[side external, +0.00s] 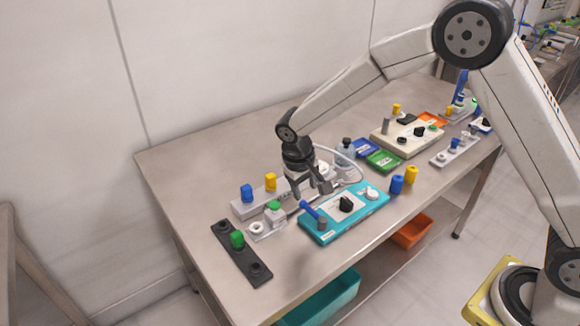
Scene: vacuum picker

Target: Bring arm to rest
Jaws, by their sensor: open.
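My gripper (312,191) hangs at the end of my arm above the middle of the steel table (180,160), pointing down. It is open, and I see nothing held between its fingers. It is close to the back left of a teal device (330,228) with a black knob (346,204) and a blue lever (311,210). I cannot tell whether the gripper touches anything. My arm reaches across from the right side of the picture.
Left of the gripper are a grey block with blue (247,193) and yellow (271,182) caps and a dark strip (241,255) with a green cap. Blue (396,184) and yellow (412,175) cylinders, a green tray (383,161) and a cream device (407,137) stand right. The table's left back is clear.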

